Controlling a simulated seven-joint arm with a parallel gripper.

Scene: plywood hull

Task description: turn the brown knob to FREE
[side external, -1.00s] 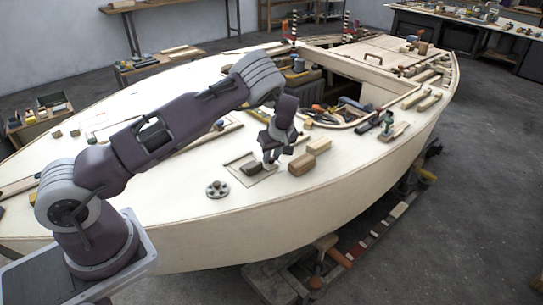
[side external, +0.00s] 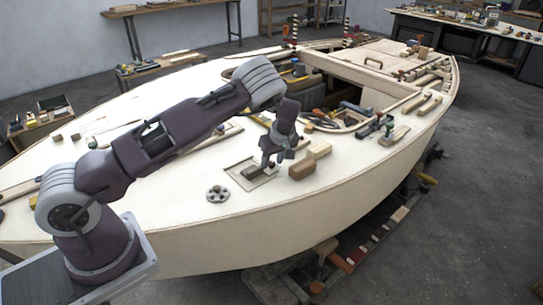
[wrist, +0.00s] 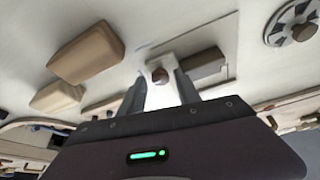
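The brown knob (wrist: 160,75) is a small round piece on a pale plate (wrist: 163,97) in the wrist view. My gripper (wrist: 160,74) is open, with one finger on each side of the knob and visible gaps between. In the side external view my gripper (side external: 268,164) points down over a small panel (side external: 240,178) on the boat's deck. The knob is hidden there by my gripper. I cannot read any FREE marking or tell the knob's setting.
A dark grey block (wrist: 205,62) sits right beside the knob's plate. A round spoked fitting (side external: 218,194) is to the left. Two tan wooden blocks (side external: 302,168) (side external: 320,150) lie close on the right. The deck's front edge is below. Tools lie near the cockpit opening.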

